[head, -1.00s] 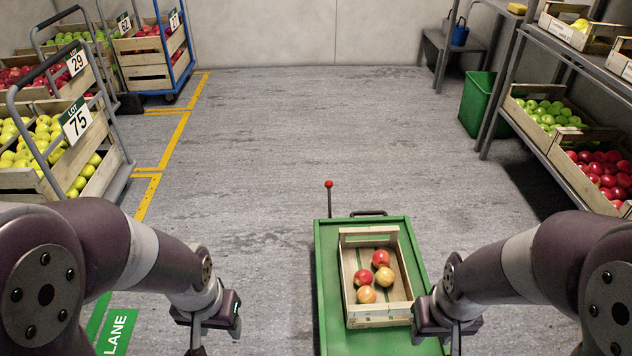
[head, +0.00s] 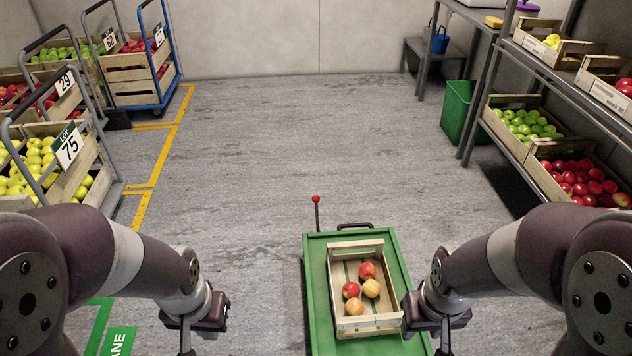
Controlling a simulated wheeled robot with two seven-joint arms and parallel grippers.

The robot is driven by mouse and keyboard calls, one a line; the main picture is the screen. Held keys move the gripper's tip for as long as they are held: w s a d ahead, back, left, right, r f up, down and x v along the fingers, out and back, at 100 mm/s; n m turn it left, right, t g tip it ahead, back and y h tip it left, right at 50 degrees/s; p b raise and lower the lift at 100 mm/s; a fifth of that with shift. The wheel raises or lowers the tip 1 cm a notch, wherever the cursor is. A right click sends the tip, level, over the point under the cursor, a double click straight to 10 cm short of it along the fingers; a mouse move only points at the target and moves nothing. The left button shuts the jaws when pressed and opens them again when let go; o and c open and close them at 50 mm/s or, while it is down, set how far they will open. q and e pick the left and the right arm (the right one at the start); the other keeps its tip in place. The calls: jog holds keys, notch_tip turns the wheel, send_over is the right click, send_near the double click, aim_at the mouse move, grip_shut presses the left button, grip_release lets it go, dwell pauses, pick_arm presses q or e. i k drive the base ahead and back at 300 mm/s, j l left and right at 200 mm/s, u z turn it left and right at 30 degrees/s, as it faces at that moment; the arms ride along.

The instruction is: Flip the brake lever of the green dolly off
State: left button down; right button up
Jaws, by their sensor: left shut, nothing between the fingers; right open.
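The green dolly (head: 318,270) stands in front of me, a little right of centre. Its brake lever (head: 316,213), a dark upright rod with a red knob, rises at the dolly's far left corner. A wooden crate (head: 369,325) with several apples (head: 368,271) sits on the dolly. My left gripper (head: 186,349) is shut and empty, over the floor left of the dolly, well short of the lever. My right gripper (head: 443,346) is at the dolly's near right edge, beside the crate. It is open; its fingertips run to the bottom edge of the picture.
Carts with apple crates (head: 100,175) line the left behind a yellow floor line (head: 161,165). A shelf (head: 560,85) with more crates stands on the right, with a green bin (head: 457,108) beside it. The floor beyond the dolly is clear.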

aim_at(315, 199)
jog(key=u, duration=1.35)
jog(key=i+u, duration=0.25)
jog(key=u, duration=0.15)
jog(key=i+l+z, duration=0.2)
jog(key=i+z, duration=0.15)
jog(key=i, duration=0.15)
jog(key=i+z, duration=0.4)
jog(key=i+j+z, duration=0.1)
jog(key=i+z, duration=0.25)
jog(key=i, duration=0.25)
jog(key=i+j+z, duration=0.25)
jog(key=i+z, duration=0.15)
jog(key=i+j+z, duration=0.35)
jog(key=i, duration=0.2)
jog(key=i+z, duration=0.4)
jog(key=i, duration=0.25)
jog(key=i+z, duration=0.45)
jog(key=i, duration=0.15)
jog(key=z, duration=2.4)
